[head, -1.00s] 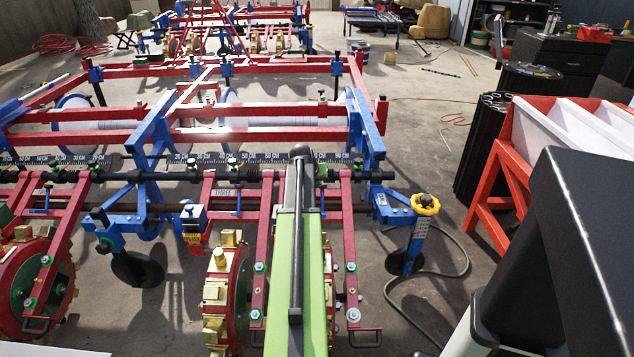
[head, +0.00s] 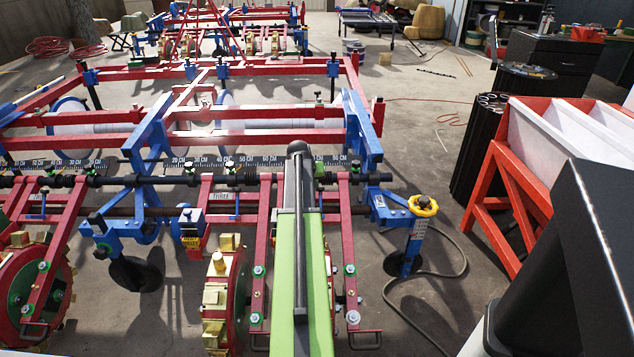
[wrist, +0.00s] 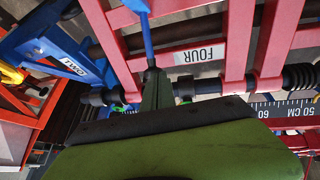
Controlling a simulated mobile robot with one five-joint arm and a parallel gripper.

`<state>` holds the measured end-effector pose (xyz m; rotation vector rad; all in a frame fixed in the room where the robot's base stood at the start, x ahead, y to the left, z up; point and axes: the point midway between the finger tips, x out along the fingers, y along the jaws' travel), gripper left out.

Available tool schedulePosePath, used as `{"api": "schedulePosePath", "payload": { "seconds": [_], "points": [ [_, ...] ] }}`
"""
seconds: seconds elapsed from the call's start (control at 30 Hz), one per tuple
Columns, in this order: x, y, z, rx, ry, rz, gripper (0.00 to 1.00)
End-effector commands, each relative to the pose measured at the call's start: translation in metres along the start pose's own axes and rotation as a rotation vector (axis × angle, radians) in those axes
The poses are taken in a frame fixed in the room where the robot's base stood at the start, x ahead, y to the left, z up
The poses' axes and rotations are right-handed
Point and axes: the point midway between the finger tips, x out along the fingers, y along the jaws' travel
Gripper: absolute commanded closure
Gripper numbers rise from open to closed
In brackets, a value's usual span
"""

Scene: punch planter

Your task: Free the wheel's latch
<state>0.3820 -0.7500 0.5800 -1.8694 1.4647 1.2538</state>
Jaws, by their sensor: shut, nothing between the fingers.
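In the wrist view, a blue rod (wrist: 148,38), possibly the latch, stands beside a plate marked FOUR (wrist: 199,54) between red bars. My gripper (wrist: 156,78) is shut and empty, its tip at the rod's dark lower end. I cannot tell whether they touch. In the head view, my gripper is not clearly visible. A similar blue handle (head: 232,203) shows by the plate marked THREE.
A dark cross bar (head: 140,180) and a centimetre scale (head: 225,161) run across the planter frame. A blue stand with a yellow knob (head: 422,206) is right of my arm. A red-framed white hopper (head: 535,145) is farther right.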

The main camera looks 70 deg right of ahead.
Motion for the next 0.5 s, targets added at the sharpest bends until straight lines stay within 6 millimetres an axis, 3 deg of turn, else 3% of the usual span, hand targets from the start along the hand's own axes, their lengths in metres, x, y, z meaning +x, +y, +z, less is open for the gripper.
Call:
{"api": "schedulePosePath", "payload": {
  "seconds": [0.5],
  "points": [
    [-0.122, -0.002, -0.005, 0.004, 0.001, 0.002, 1.00]
  ]
}}
